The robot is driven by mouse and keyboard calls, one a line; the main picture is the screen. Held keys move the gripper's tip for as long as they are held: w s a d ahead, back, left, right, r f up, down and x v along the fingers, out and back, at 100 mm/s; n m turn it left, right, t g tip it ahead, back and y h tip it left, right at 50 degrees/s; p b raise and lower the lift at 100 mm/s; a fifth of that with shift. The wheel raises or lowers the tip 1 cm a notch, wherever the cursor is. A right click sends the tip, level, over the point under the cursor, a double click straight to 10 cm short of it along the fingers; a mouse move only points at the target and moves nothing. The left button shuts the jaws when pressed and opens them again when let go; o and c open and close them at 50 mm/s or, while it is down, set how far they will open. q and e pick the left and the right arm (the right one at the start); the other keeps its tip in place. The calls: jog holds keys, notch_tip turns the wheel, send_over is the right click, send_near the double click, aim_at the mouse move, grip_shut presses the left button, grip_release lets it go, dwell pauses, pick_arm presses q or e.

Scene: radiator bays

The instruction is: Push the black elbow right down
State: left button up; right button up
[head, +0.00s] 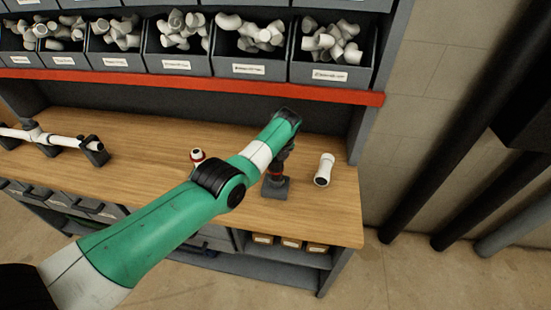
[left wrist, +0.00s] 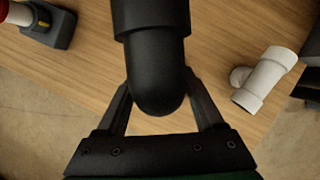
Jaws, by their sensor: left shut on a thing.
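The black elbow (left wrist: 156,75) fills the middle of the left wrist view, its rounded bend toward the gripper and its wider collar at the top. My left gripper (left wrist: 157,82) is shut on it, with one finger on each side. In the head view my left gripper (head: 282,148) is above a dark grey stand (head: 275,188) with a red band near its top. There the elbow and the fingers are too dark and small to tell apart. How far the elbow is seated cannot be told. My right gripper is not in view.
A white tee fitting (head: 323,170) lies right of the stand. A white piece with a red ring (head: 198,156) is left of it, partly behind my arm. A white pipe assembly (head: 50,139) is at the far left. Bins of fittings (head: 330,70) line the shelf above the bench.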

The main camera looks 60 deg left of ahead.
pick_arm(q)
jog(key=shift+f+b, duration=0.5)
jog(key=shift+f, duration=0.25)
jog(key=o, duration=1.6)
jog(key=shift+r, duration=0.1)
jog(key=shift+d+r+p, duration=0.1)
jog(key=shift+r+p, duration=0.25)
jog(key=shift+p, duration=0.1)
jog(key=p+v, duration=0.2)
jog(key=shift+d+r, duration=0.1)
jog(key=shift+r, duration=0.25)
jog(key=shift+p+v, duration=0.95)
jog(key=shift+v, duration=3.05)
jog(key=shift+d, duration=0.15)
